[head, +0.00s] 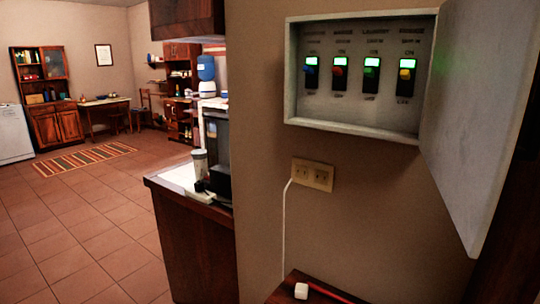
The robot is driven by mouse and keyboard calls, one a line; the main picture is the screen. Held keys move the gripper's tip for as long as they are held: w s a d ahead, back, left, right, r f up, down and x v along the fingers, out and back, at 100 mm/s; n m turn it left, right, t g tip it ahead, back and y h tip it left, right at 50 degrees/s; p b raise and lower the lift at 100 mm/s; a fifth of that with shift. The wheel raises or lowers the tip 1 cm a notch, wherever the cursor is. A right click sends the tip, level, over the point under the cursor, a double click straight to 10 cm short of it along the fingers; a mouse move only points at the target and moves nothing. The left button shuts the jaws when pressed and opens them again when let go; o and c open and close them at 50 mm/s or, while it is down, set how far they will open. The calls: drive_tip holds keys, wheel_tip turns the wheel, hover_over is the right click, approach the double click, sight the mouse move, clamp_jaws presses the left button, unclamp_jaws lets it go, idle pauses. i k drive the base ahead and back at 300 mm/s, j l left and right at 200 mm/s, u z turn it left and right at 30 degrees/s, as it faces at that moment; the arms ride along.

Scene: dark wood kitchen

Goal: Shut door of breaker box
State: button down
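The breaker box (354,129) is a pale grey metal box on the wall at the upper right of the head view. Several switches with green lights show inside it. Its door (484,105) is hinged on the right side and stands wide open, swung out toward me. My gripper is not in view.
A wall outlet (313,174) with a white cord (284,225) sits below the box. A small wooden surface (325,291) at the bottom holds a white plug-like piece (301,291). A counter (190,182) stands left of the wall.

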sight(486, 57)
drive_tip(key=i+l+z, duration=0.1)
drive_tip(key=l, duration=0.2)
drive_tip(key=i+l, duration=0.1)
drive_tip(key=l, duration=0.2)
drive_tip(key=l+z, duration=0.15)
drive_tip(key=k+l+z, duration=0.15)
drive_tip(key=k, duration=0.25)
drive_tip(key=k+l+z, duration=0.15)
drive_tip(key=k+l, duration=0.2)
